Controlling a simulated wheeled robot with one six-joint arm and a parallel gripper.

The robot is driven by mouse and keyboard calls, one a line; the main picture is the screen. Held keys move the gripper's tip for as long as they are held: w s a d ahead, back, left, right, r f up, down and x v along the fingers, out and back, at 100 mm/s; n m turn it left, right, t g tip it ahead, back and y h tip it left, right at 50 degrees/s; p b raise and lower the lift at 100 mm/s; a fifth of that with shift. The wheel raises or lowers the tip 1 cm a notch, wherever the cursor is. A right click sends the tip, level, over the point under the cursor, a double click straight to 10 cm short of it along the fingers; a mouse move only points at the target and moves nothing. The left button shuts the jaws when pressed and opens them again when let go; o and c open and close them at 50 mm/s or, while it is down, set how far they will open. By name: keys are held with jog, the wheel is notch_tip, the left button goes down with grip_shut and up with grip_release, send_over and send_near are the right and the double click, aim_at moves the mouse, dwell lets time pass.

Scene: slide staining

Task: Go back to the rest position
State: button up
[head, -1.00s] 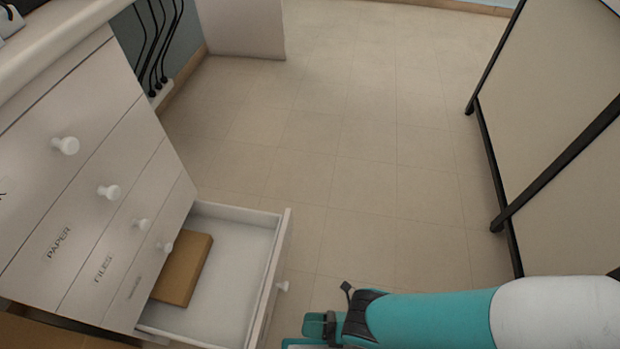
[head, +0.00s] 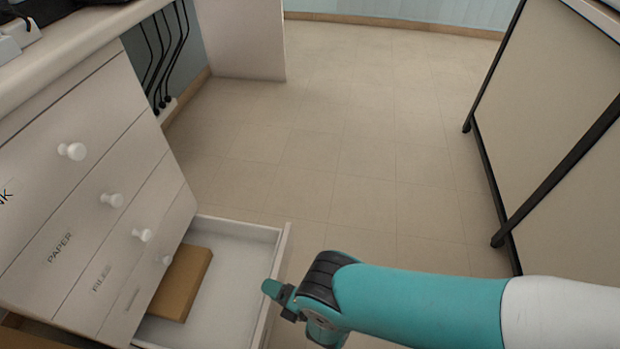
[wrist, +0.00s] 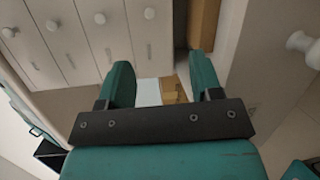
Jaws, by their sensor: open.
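My arm, teal and white, reaches in from the right in the head view. My gripper (head: 275,291) is over the right side of the open bottom drawer, near its front panel; its fingers are only partly seen there. In the wrist view my gripper (wrist: 162,84) shows two teal fingers spread apart with nothing between them. The white open drawer (head: 234,268) holds a flat brown box (head: 183,284) along its left side. Part of the brown box also shows beyond the fingers in the wrist view (wrist: 174,90).
A white drawer cabinet (head: 88,190) with round white knobs stands at left, its upper drawers shut. Black cables (head: 165,60) hang behind it. A beige panel with a dark frame (head: 545,110) stands at right. The tiled floor (head: 340,130) between is clear.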

jog(key=w+a+r+m+t+h+b, duration=0.25)
jog(key=w+r+m+h, duration=0.35)
jog(key=w+r+m, duration=0.75)
jog(key=w+d+r+m+g+h+b, duration=0.1)
jog(key=w+d+r+m+h, duration=0.15)
jog(key=r, duration=0.35)
jog(key=w+d+r+m+g+h+b, duration=0.1)
jog(key=w+d+r+m, duration=0.1)
jog(key=w+d+r, duration=0.3)
jog(key=s+d+r+m+g+b, duration=0.1)
jog(key=s+d+r+m+g, duration=0.1)
jog(key=s+d+r, duration=0.4)
jog(key=s+d+r+m+g+b, duration=0.1)
jog(key=s+d+r+m+g, duration=0.2)
jog(key=r, duration=0.5)
jog(key=s+d+r+m+g+b, duration=0.1)
jog(key=s+d+r, duration=0.15)
jog(key=s, duration=0.45)
jog(key=s+d+r+m+g+h, duration=0.1)
jog(key=s+d, duration=0.3)
jog(key=s, duration=0.3)
jog(key=s+d+r+g+b, duration=0.1)
jog(key=s+d+r, duration=0.1)
jog(key=s+d, duration=0.3)
notch_tip(320, 180, up, 32)
jog(key=s+a+p, duration=0.1)
jog(key=p, duration=3.1)
jog(key=shift+a, duration=0.25)
jog(key=shift+s, duration=0.1)
